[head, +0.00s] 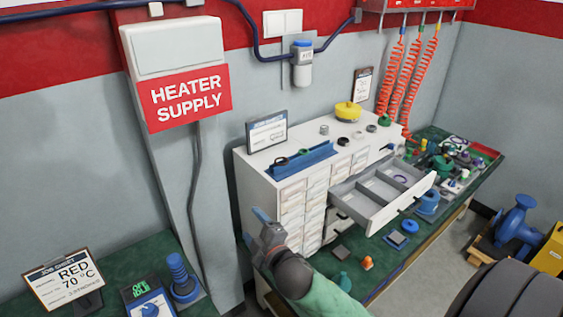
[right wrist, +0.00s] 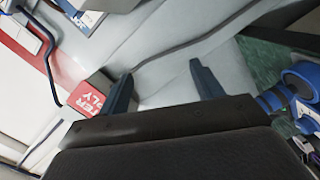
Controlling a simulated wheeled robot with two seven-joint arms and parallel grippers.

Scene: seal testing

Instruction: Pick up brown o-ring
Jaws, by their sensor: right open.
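I cannot make out a brown o-ring for certain; the rings in the head view are too small to tell their colour surely. A blue rack (head: 303,159) on the white drawer cabinet (head: 262,192) carries small dark and green rings. A dark ring (head: 343,141) and a grey ring (head: 371,128) lie on the cabinet top. My right gripper (head: 256,228) is open and empty, in front of the cabinet's left side. In the right wrist view its two fingers (right wrist: 163,85) stand apart with only wall behind them. My left gripper is not in view.
An open drawer (head: 376,188) juts from the cabinet over the green bench (head: 390,264). A job sheet stand (head: 267,132) and a yellow item (head: 347,111) stand on the cabinet. A heater supply box (head: 183,97) hangs on the wall. A blue device (head: 181,276) stands at lower left.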

